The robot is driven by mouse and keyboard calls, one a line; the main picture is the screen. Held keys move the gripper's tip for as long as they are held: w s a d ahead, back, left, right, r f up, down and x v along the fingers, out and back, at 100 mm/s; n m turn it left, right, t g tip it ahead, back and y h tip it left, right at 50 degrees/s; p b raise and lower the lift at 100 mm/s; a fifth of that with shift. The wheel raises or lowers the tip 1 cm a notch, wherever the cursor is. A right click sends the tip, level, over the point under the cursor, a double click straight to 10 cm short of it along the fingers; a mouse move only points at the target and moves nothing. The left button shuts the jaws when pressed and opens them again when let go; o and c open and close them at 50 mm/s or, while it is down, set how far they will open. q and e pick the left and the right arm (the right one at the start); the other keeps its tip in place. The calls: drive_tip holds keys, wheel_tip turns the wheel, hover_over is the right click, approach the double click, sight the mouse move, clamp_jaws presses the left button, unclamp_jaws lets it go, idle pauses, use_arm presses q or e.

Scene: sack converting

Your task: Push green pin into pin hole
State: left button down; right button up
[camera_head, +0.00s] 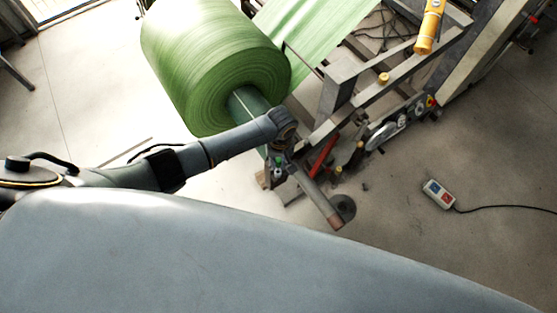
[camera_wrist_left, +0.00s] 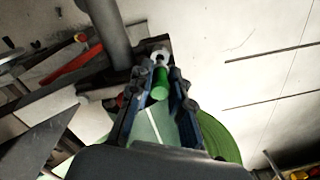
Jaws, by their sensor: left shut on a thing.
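The green pin (camera_wrist_left: 160,86) is a short bright-green cylinder between the two fingers of my left gripper (camera_wrist_left: 159,88) in the left wrist view. The gripper is shut on it. A pale metal ring-like part (camera_wrist_left: 160,54) shows just beyond the pin and may be the pin hole. I cannot tell whether the pin's tip is inside it. In the head view my left gripper (camera_head: 278,166) is at the end of the roll's shaft, beside the machine frame, and the pin shows only as a small green spot. My right gripper is not in view.
The large green roll (camera_head: 220,65) is close behind my left arm. The machine frame (camera_head: 345,85) with a red lever (camera_head: 323,155) stands right of the gripper. A control pendant (camera_head: 438,194) with a cable lies on the open floor at right.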

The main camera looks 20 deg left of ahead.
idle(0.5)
use_arm(q)
drive_tip(key=shift+p, duration=0.6)
idle(0.5)
drive_tip(key=shift+f+b, duration=0.75)
drive_tip(key=shift+f, duration=0.45)
idle(0.4)
drive_tip(key=c, duration=1.5)
unclamp_jaws()
drive_tip(key=shift+c, duration=0.2)
drive_tip(key=o, duration=0.5)
drive_tip(key=shift+o, duration=0.2)
drive_tip(key=shift+r, duration=0.1)
